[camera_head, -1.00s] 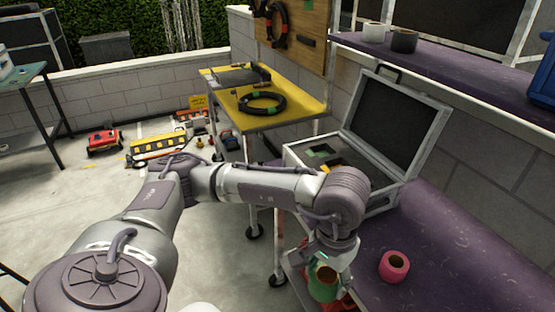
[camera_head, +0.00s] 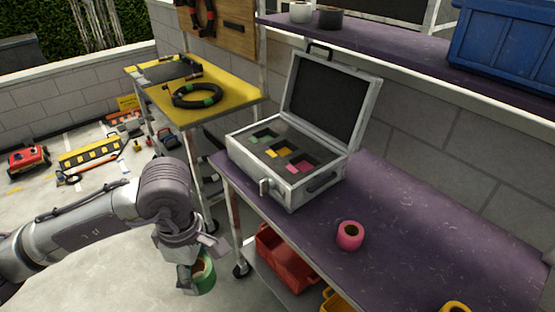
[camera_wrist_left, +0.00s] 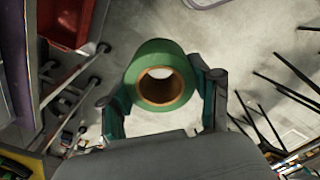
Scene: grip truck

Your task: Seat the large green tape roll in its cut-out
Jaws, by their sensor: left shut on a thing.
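The large green tape roll (camera_head: 204,275) is held in my left gripper (camera_head: 196,272), low and to the left of the purple bench. In the left wrist view the roll (camera_wrist_left: 161,75) sits between the two fingers of the gripper (camera_wrist_left: 162,88), with its brown core facing the camera. The open grey case (camera_head: 292,198) stands on the bench, its lid raised. Its dark foam insert (camera_head: 283,147) shows green, yellow and pink coloured cut-outs; the green one (camera_head: 263,137) is towards the left. The held roll is apart from the case. My right gripper is not in view.
A pink tape roll (camera_head: 350,236) stands on the purple bench (camera_head: 410,225), right of the case. A yellow roll (camera_head: 455,308) shows at the bottom edge. A red bin (camera_head: 284,262) sits under the bench. A yellow cart (camera_head: 235,102) stands behind to the left.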

